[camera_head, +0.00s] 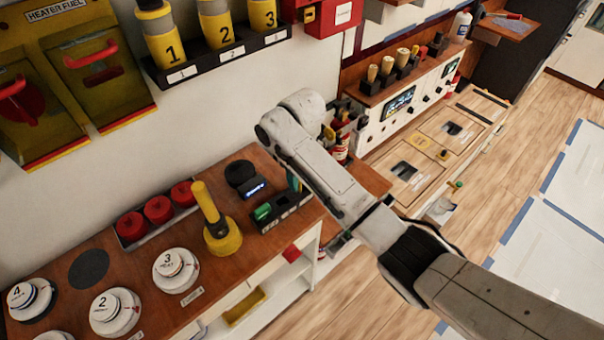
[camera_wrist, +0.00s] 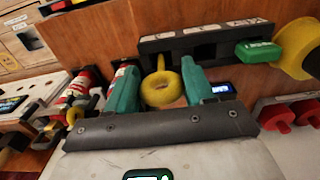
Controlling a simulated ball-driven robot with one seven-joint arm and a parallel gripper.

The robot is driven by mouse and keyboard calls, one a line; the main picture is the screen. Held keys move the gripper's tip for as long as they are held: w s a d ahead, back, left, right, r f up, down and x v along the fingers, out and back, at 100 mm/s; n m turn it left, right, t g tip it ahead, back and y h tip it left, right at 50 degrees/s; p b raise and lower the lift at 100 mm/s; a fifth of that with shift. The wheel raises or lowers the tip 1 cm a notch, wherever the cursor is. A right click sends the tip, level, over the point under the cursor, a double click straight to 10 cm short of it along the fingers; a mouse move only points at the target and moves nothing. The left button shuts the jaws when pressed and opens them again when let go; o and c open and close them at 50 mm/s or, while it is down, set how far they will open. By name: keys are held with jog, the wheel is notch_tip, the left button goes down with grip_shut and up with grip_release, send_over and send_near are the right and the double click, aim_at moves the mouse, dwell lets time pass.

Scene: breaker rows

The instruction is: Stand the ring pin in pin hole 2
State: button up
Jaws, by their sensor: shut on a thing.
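My gripper (camera_wrist: 160,90) has teal fingers, which are shut on the yellow ring pin (camera_wrist: 160,100). Its ring sits between the fingers and its shaft points toward the black pin block (camera_wrist: 228,33). The shaft overlaps the block's left end in the wrist view; I cannot tell whether it is in a hole or above it. An empty dark hole shows in the block's middle, and a green-headed piece (camera_wrist: 258,51) stands at its right end. In the head view the block (camera_head: 290,214) and green piece (camera_head: 262,212) are on the wooden counter. The ring pin is hidden there behind my arm. The hole labels are unreadable.
A yellow handled piece (camera_head: 222,236) stands on the counter beside the block. A black round device with a blue display (camera_head: 255,189) is behind it. Red cylinders (camera_head: 158,208) in a tray and numbered white knobs (camera_head: 175,270) are farther left.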

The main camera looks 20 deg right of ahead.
jog(key=shift+f+b, duration=0.35)
jog(key=shift+f, duration=0.65)
jog(key=o, duration=1.1)
notch_tip(320, 180, up, 10)
jog(key=shift+d+f+p, duration=0.1)
jog(key=shift+p, duration=0.35)
jog(key=shift+r+p, duration=0.5)
jog(key=shift+r, duration=0.05)
jog(key=shift+f, duration=0.15)
